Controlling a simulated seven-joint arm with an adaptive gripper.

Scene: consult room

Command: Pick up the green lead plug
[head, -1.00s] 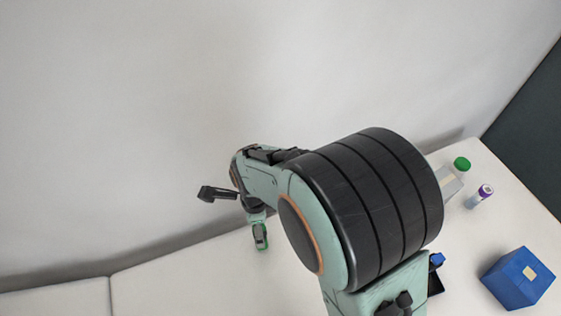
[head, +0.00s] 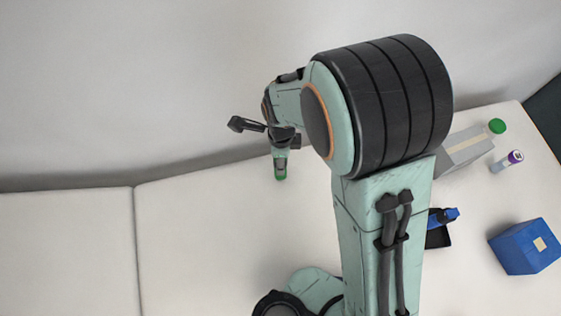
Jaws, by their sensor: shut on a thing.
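My gripper (head: 280,160) hangs in the upper middle of the head view, pointing down over the pale surface. It is shut on a small green piece (head: 280,175), which I take for the green lead plug. Only a small part of the plug shows at the fingertips, and the fingers hide the rest. I cannot tell how high the gripper is above the surface.
To the right stand a grey box (head: 467,151), a green cap (head: 497,126), a purple-capped tube (head: 507,162) and a blue box (head: 526,246). A black tray (head: 438,237) with a blue item (head: 446,215) is partly behind my arm. The left surface is clear.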

